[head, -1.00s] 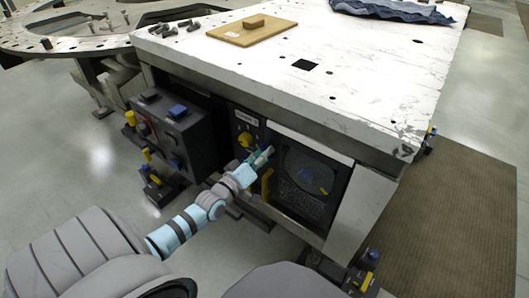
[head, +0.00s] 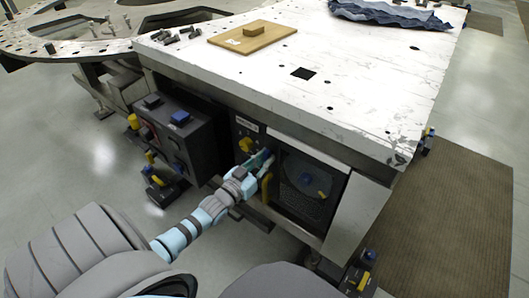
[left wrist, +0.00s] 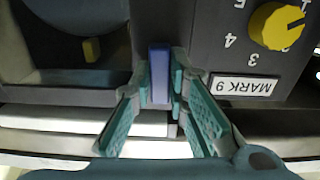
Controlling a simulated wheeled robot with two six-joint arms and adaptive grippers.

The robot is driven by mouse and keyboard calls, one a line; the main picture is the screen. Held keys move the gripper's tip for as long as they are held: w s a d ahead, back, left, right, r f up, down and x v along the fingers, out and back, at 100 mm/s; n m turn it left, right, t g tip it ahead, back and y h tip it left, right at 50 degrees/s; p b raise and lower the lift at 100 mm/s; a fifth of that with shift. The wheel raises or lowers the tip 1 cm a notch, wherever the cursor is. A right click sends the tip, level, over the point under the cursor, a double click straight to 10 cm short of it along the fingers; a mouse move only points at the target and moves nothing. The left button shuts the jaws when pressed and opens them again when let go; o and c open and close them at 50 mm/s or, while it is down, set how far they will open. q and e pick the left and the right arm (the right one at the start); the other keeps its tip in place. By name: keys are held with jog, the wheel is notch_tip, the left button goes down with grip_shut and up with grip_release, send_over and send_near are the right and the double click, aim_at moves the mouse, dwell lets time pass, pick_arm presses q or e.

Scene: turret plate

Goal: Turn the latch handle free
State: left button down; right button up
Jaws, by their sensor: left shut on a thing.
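A blue upright latch handle (left wrist: 159,72) stands out from the dark front between the round window and the dial panel. My left gripper (head: 263,163) reaches the cabinet front beside the window. In the left wrist view the two teal fingers (left wrist: 160,90) lie on both sides of the blue handle, shut on it. A yellow bar (head: 266,186) shows just below the gripper in the head view. Most of the handle is hidden behind the fingers in the head view. My right gripper is not in view.
A yellow dial (left wrist: 278,26) with a MARK 9 label (left wrist: 243,87) is close beside the handle. A dark control box (head: 185,140) stands to the left. The white plate top (head: 350,90) overhangs above, carrying a wooden board (head: 252,42) and blue cloth (head: 390,12).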

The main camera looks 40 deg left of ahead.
pick_arm(q)
jog(key=shift+m, duration=0.4)
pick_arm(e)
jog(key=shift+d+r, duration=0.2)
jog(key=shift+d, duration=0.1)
pick_arm(q)
jog(key=c, duration=1.6)
grip_release()
jog(key=shift+o, duration=0.2)
jog(key=s, duration=1.2)
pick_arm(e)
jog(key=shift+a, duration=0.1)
pick_arm(q)
jog(key=shift+d, duration=0.1)
